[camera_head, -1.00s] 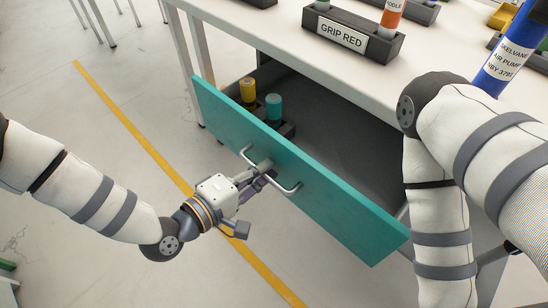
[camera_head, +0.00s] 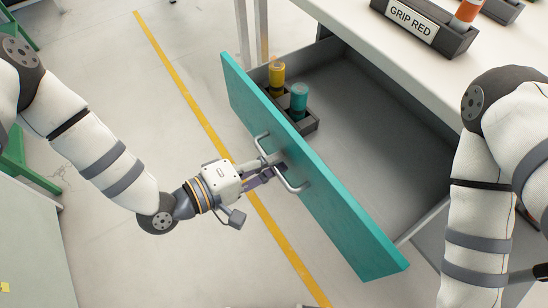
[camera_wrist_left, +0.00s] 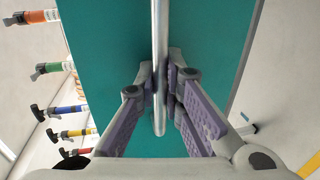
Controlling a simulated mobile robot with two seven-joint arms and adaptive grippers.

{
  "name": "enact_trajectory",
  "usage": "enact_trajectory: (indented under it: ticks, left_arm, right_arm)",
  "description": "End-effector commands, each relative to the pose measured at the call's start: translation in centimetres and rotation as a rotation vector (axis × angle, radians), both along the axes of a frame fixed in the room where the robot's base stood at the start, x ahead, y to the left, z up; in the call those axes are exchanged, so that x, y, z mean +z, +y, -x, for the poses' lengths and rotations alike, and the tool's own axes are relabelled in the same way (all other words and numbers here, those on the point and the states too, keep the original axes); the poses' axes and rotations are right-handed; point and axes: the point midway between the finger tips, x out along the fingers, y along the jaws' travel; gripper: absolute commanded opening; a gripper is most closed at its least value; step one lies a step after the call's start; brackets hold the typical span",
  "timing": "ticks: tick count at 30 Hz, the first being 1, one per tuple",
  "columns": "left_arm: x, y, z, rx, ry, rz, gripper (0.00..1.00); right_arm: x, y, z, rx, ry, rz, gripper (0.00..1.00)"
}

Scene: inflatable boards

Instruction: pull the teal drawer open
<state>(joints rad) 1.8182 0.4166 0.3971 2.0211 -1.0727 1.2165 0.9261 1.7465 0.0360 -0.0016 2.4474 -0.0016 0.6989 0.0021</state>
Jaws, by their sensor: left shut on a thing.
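The teal drawer (camera_head: 345,220) stands open from under the white worktop, its grey inside showing. Its metal bar handle (camera_head: 292,184) is on the teal front. My left gripper (camera_head: 272,163) is shut on the handle near its middle. In the left wrist view the handle (camera_wrist_left: 160,35) runs between the fingers (camera_wrist_left: 160,82), with the teal front (camera_wrist_left: 105,45) behind it. My right arm is at the right edge; its gripper is out of view.
In the drawer, a dark holder (camera_head: 308,123) carries a yellow cylinder (camera_head: 277,78) and a teal cylinder (camera_head: 299,100). A "GRIP RED" block (camera_head: 425,32) stands on the worktop (camera_head: 400,75). Open floor with a yellow line (camera_head: 190,98) lies before the drawer.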

Motion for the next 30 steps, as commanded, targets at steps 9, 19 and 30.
enact_trajectory:
  ticks: [9, 19, 30]
  left_arm:
    - [0.1, 0.0, -0.1, 0.001, -0.003, 0.002, 0.18]
    - [0.3, 1.2, 0.8, 0.002, 0.0, 0.0, 0.18]
    - [2.2, 8.2, 6.2, 0.004, -0.002, 0.0, 0.18]
  right_arm:
    - [0.0, 0.0, 0.0, 0.0, 0.0, 0.0, 0.4]
    - [0.0, 0.0, 0.0, 0.0, 0.0, 0.0, 0.4]
    - [0.0, 0.0, 0.0, 0.0, 0.0, 0.0, 0.4]
